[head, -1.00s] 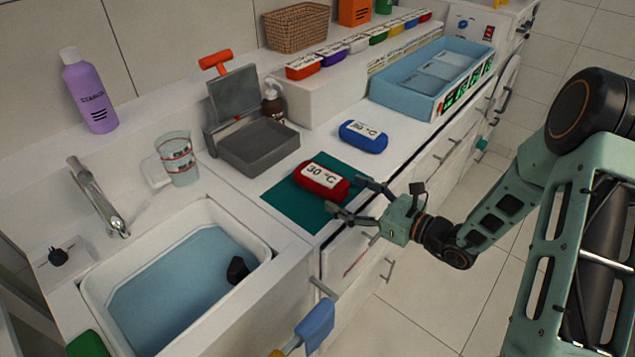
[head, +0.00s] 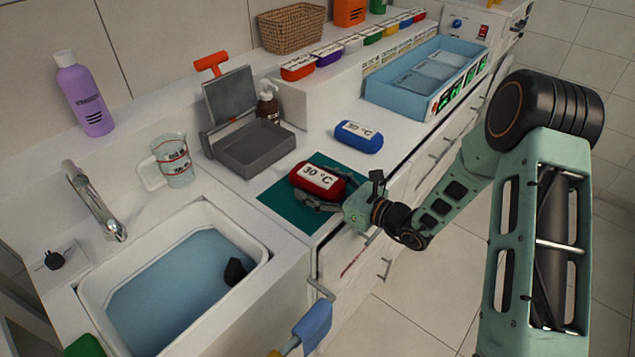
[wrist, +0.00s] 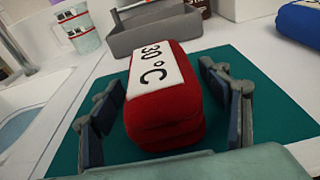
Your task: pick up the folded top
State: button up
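A red folded top (head: 317,181) with a white "30 °C" label lies on a dark green mat (head: 283,205) at the counter's front edge. It also shows in the wrist view (wrist: 165,120), layered and rounded, its near end towards me. My gripper (head: 330,192) is low at the top's near side. In the wrist view my gripper (wrist: 160,112) is open, one finger on each side of the red top, with green mat showing between it and each finger. A blue folded item (head: 358,137), also labelled, lies behind and to the right; its edge shows in the wrist view (wrist: 300,22).
A grey tray (head: 256,150) stands behind the mat. A white sink (head: 250,262) with water lies to the left, with a measuring jug (head: 175,160) beside it. A light-blue bin (head: 385,97) stands at the back right. White counter is clear around the blue item.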

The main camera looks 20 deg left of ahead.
jog(key=c, duration=1.1)
jog(key=shift+r, duration=0.1)
jog(key=shift+r, duration=0.55)
jog(key=s+r, duration=0.1)
jog(key=r, duration=0.1)
jog(key=s+d+r, duration=0.1)
jog(key=r, duration=0.2)
jog(key=s+r+p, duration=0.1)
jog(key=s+r, duration=0.1)
jog(key=shift+s+d+r, duration=0.1)
jog(key=shift+d+r, duration=0.1)
jog(key=shift+d, duration=0.2)
jog(key=s+d+r, duration=0.4)
jog(key=s, duration=0.5)
jog(key=w+d+f+m+t+h, duration=0.1)
jog(key=w+d, duration=0.2)
jog(key=d, duration=0.6)
jog(key=w+d+m+t+p, duration=0.1)
jog(key=w+d, duration=0.3)
jog(key=d, duration=0.5)
jog(key=w+d+f+m+t+h, duration=0.1)
jog(key=w+d+t, duration=0.15)
jog(key=d, duration=0.65)
jog(key=shift+g, duration=0.45)
notch_tip(320, 180, up, 6)
jog(key=p, duration=1.1)
jog(key=shift+w+f+p, duration=0.15)
jog(key=shift+f+p, duration=0.05)
jog(key=shift+p, duration=0.15)
